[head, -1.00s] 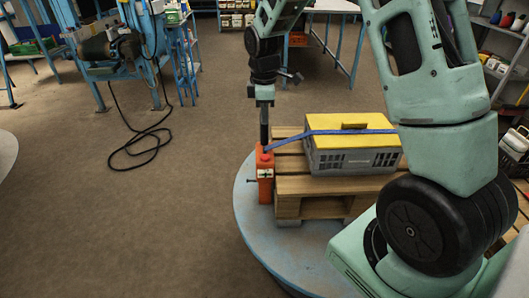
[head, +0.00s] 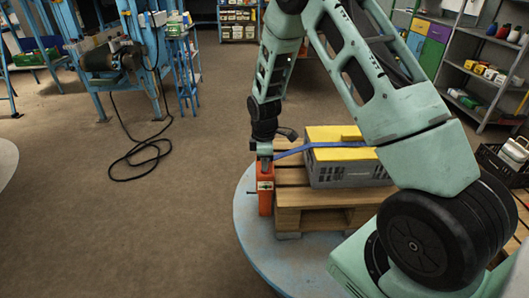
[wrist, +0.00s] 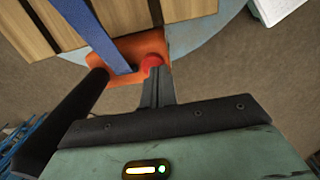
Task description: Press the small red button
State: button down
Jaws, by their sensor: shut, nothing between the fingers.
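The small red button (wrist: 152,61) shows in the wrist view on an orange box, right at the tips of my gripper (wrist: 151,72). The orange box (head: 265,201) stands upright beside the wooden pallet in the head view. My gripper (head: 264,165) points straight down onto the top of the box. Its dark fingers are together with nothing between them. In the head view the gripper hides the button. The fingertips look very close to the button or touching it; I cannot tell which, nor whether it is pushed in.
A blue strap (head: 292,151) runs from near the box over a grey crate with a yellow lid (head: 345,166). The crate sits on the pallet (head: 315,196), on a round blue-grey platform (head: 250,240). Open floor lies to the left, with a black cable (head: 140,160).

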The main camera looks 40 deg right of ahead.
jog(key=shift+f, duration=0.3)
jog(key=shift+f+b, duration=0.45)
jog(key=shift+f, duration=0.4)
jog(key=shift+s+f, duration=0.2)
jog(key=shift+f, duration=0.05)
jog(key=r+p, duration=0.2)
jog(key=r, duration=0.1)
jog(key=r+p, duration=0.1)
jog(key=r, duration=0.1)
jog(key=shift+w+a+p, duration=0.1)
jog(key=shift+w+p, duration=0.15)
jog(key=shift+p, duration=0.15)
notch_tip(320, 180, up, 10)
jog(key=b, duration=0.1)
jog(key=shift+s+r, duration=0.15)
